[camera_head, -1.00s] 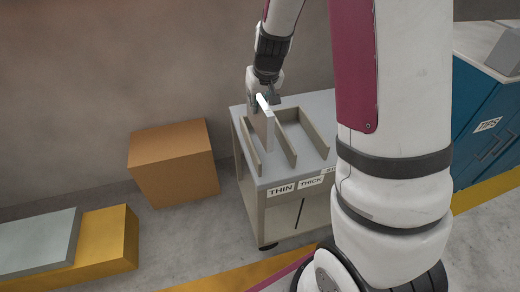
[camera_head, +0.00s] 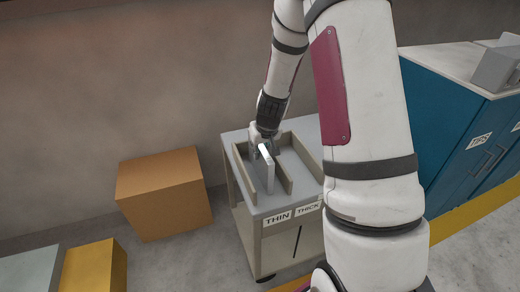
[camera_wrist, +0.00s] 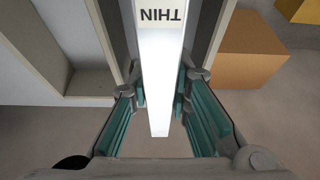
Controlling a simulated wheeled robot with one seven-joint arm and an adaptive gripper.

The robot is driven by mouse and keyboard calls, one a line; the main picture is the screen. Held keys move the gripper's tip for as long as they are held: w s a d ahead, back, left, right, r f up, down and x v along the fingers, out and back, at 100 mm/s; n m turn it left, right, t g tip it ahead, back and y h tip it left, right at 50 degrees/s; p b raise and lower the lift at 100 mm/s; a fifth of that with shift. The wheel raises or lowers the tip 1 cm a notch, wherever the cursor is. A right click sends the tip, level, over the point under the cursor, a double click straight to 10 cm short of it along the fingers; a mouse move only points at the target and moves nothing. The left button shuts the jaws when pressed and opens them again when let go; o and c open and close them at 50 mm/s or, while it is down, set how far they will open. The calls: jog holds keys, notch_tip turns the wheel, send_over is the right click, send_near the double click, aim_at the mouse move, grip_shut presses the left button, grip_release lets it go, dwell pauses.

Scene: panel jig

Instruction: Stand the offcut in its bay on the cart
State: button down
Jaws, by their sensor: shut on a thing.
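The offcut (camera_head: 267,170) is a thin pale panel held on edge at the cart's THIN bay, between two low dividers. In the wrist view the offcut (camera_wrist: 161,85) is a bright white strip running between my finger pads. My gripper (camera_head: 262,143) is shut on its upper edge, near the back of the cart. The cart (camera_head: 262,207) is grey, with labels THIN (camera_head: 277,217) and THICK (camera_head: 307,209) on its front edge. The THICK bay lies to the right of the THIN bay. I cannot tell whether the offcut's bottom edge touches the cart top.
A brown cardboard box (camera_head: 165,195) stands on the floor left of the cart. A yellow block (camera_head: 95,270) and a grey slab (camera_head: 28,270) lie at the lower left. A blue cabinet (camera_head: 450,125) labelled TIPS stands at the right. My arm hides the cart's right side.

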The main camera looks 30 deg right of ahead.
jog(key=shift+f, duration=0.1)
jog(key=c, duration=1.5)
grip_release()
